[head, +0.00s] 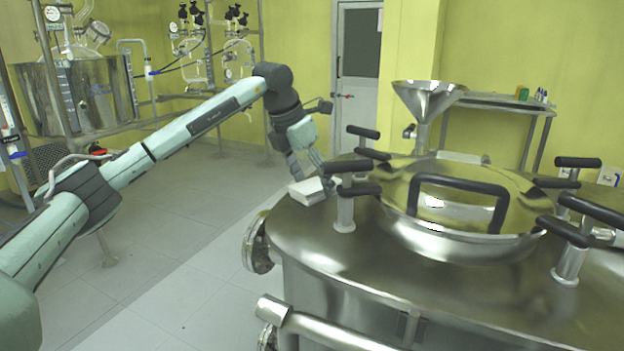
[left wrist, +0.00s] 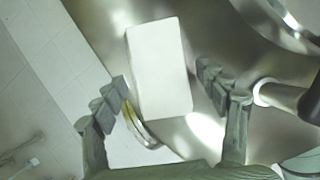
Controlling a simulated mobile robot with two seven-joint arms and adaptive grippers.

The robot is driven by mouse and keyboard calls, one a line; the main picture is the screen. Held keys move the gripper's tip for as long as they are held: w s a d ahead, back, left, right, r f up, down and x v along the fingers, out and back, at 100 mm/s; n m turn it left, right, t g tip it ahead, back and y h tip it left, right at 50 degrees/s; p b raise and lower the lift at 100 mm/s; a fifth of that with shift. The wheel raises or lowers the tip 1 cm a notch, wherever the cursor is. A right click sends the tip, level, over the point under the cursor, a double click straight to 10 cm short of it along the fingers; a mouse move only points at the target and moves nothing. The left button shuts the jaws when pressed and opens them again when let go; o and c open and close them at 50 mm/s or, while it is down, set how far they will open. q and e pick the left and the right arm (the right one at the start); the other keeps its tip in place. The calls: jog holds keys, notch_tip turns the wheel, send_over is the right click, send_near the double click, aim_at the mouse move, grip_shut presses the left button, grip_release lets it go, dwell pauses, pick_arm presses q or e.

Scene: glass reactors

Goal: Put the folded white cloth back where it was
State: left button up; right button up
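The folded white cloth (head: 307,191) is a small flat block at the left edge of the steel vessel top (head: 315,240). In the left wrist view the cloth (left wrist: 160,65) lies slightly slanted, beyond and between the fingertips. My left gripper (head: 308,170) is at the cloth, above the vessel's left edge. In the left wrist view its fingers (left wrist: 163,82) are spread, with a gap on each side of the cloth. I cannot tell how far the fingertips are above the vessel top. My right gripper is not in view.
A round lid with a black handle (head: 458,190) covers the vessel's middle. Black-handled clamps (head: 345,205) stand around it, one just right of the cloth. A steel funnel (head: 428,98) stands behind. Open floor (head: 190,240) lies left of the vessel.

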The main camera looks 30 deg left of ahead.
pick_arm(q)
jog(key=v, duration=1.2)
jog(key=shift+r, duration=0.1)
